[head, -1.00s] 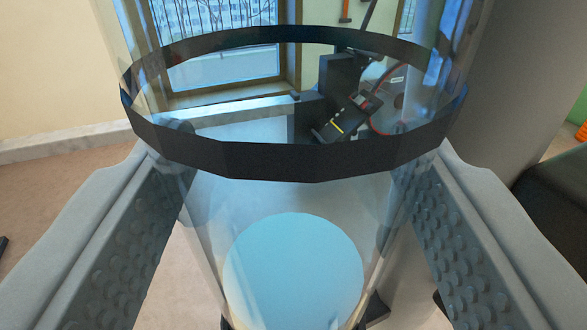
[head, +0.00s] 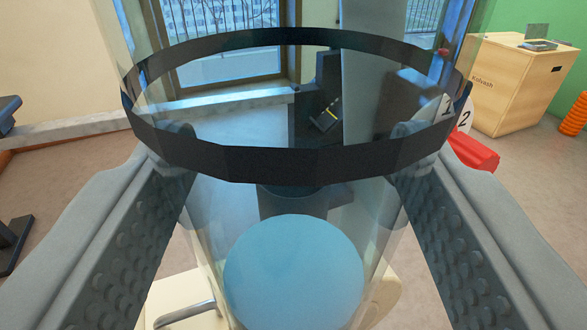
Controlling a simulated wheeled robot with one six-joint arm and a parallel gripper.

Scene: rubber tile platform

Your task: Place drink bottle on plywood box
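A clear drink bottle (head: 290,166) with a black band and a pale blue round part low inside fills the middle of the head view. My gripper (head: 295,145) has one finger on each side of it, and both pads press against its walls. The bottle is held in front of the camera, and I see the room through it. A light plywood box (head: 508,95) marked "Kolvash" stands on the floor at the upper right, well apart from the bottle. A small grey item (head: 548,43) lies on its top.
A red object (head: 474,152) and number signs (head: 463,119) show just right of the bottle. An orange ribbed object (head: 574,116) stands right of the box. Dark equipment (head: 12,240) is at the left edge. Pale furniture (head: 180,298) shows below. Open floor lies at the right.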

